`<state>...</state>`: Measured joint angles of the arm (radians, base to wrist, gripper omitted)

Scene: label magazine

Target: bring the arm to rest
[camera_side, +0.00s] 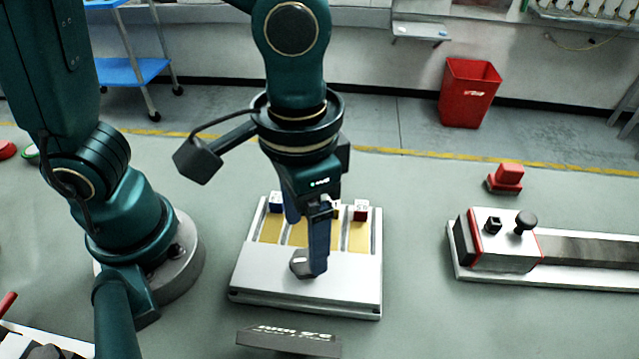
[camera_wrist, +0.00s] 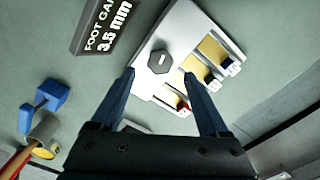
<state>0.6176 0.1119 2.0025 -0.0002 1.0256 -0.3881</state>
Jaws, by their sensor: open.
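My gripper (camera_side: 307,250) hangs over the label magazine (camera_side: 305,293), a white plate with gold channels. Its two blue fingers are spread apart with nothing between them; the wrist view also shows them open (camera_wrist: 159,74). A dark faceted knob or weight (camera_side: 300,264) is on the plate close to the fingertips. It shows beyond the fingers in the wrist view (camera_wrist: 160,62). Small blocks stand at the far channel ends: a blue one (camera_side: 275,203) and a red one (camera_side: 361,211). A middle one is mostly hidden by my gripper. I cannot tell whether the fingers touch anything.
A dark lettered sign (camera_side: 288,341) lies in front of the magazine. A rail fixture (camera_side: 507,245) with black knobs is at right, with a red block (camera_side: 507,177) behind it. A blue clamp-like part (camera_wrist: 43,103) shows in the wrist view. Bench between magazine and rail is clear.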

